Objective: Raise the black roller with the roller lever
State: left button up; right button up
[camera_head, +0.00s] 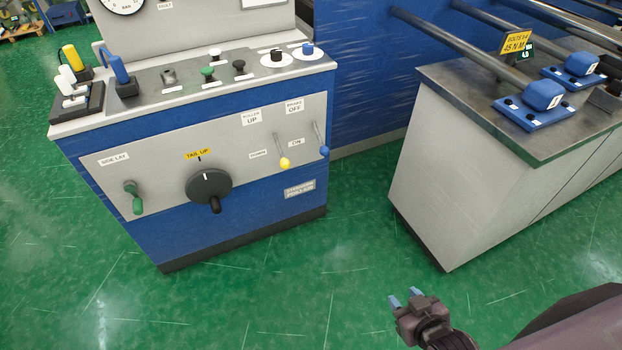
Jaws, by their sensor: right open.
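The roller lever (285,161) has a yellow knob on a thin stem on the console's front panel. It hangs low, knob beside the "DOWN" label and below the "ROLLER UP" label. Several dark bars (455,45) run across the upper right; I cannot tell which, if any, is the black roller. My right gripper (406,297) is open and empty at the bottom, over the green floor, well apart from the console and lever. My left gripper is not in view.
The blue and grey console (245,225) also carries a blue-knobbed brake lever (322,142), a black tail dial (209,186) and a green side-lay lever (134,198). A grey cabinet (455,175) with blue blocks on top stands at right. Green floor (330,260) lies clear between.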

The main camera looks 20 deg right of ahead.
aim_at(285, 162)
jog(key=k+l+z, duration=0.2)
jog(key=i+j, duration=0.5)
jog(key=j, duration=0.15)
jog(key=i+j, duration=0.5)
jog(key=j, duration=0.2)
jog(key=z, duration=1.75)
